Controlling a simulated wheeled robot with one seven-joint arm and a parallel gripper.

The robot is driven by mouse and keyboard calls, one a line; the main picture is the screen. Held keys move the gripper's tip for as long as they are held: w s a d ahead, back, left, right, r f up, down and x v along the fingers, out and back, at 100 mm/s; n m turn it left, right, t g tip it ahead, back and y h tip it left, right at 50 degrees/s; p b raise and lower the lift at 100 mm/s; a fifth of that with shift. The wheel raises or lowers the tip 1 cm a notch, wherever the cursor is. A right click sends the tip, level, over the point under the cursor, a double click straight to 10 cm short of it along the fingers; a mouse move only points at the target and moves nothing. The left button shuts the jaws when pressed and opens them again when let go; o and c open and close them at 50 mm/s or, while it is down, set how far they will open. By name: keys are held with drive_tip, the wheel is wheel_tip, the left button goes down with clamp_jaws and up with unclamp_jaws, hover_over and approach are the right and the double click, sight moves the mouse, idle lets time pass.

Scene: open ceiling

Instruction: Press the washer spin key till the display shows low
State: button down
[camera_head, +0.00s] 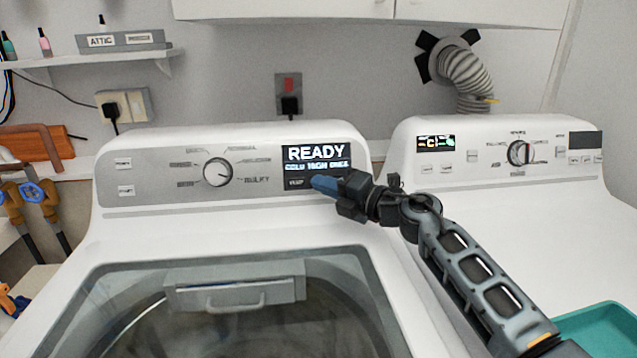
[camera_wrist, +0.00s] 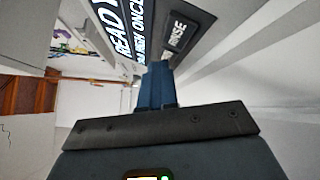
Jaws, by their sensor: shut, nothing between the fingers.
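The washer (camera_head: 75,268) stands at the left with its control panel facing me. Its display (camera_head: 316,158) reads "READY" with a smaller line that looks like "COLD HIGH ONCE". A dark row of keys lies below the display, with one small labelled key (camera_head: 295,183) showing left of my gripper. In the wrist view a key marked "RINSE" (camera_wrist: 178,35) shows just beyond my fingertips. My gripper (camera_head: 322,184) is shut and empty, its blue fingertips at the key row. They hide the middle of that row, and the spin key is not visible. I cannot tell whether they touch the panel.
A dial (camera_head: 217,172) sits left of the display. A second machine (camera_head: 500,215) stands at the right, with a teal tray (camera_head: 600,330) on it. The washer lid (camera_head: 235,285) is closed below the panel. A shelf (camera_head: 95,58) and cabinets (camera_head: 380,10) are above.

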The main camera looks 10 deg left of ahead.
drive_tip(key=shift+s+r, duration=0.1)
idle(0.3)
drive_tip(key=shift+s+d+r+p, duration=0.1)
drive_tip(key=shift+p, duration=0.45)
drive_tip(key=shift+s+d+r+p, duration=0.1)
drive_tip(key=shift+s+p, duration=0.4)
drive_tip(key=shift+p, duration=0.2)
drive_tip(key=s+p, duration=0.1)
drive_tip(key=p, duration=0.1)
drive_tip(key=s+r+p, duration=0.1)
drive_tip(key=p, duration=0.1)
drive_tip(key=shift+s+d+r, duration=0.1)
drive_tip(key=shift+d, duration=0.25)
drive_tip(key=shift+s+d+r+p, duration=0.15)
drive_tip(key=shift+s+p, duration=0.25)
drive_tip(key=shift+s, duration=0.2)
drive_tip(key=shift+s+d+r+p, duration=0.1)
drive_tip(key=shift+s+d+p, duration=0.05)
drive_tip(key=shift+s+p, duration=0.35)
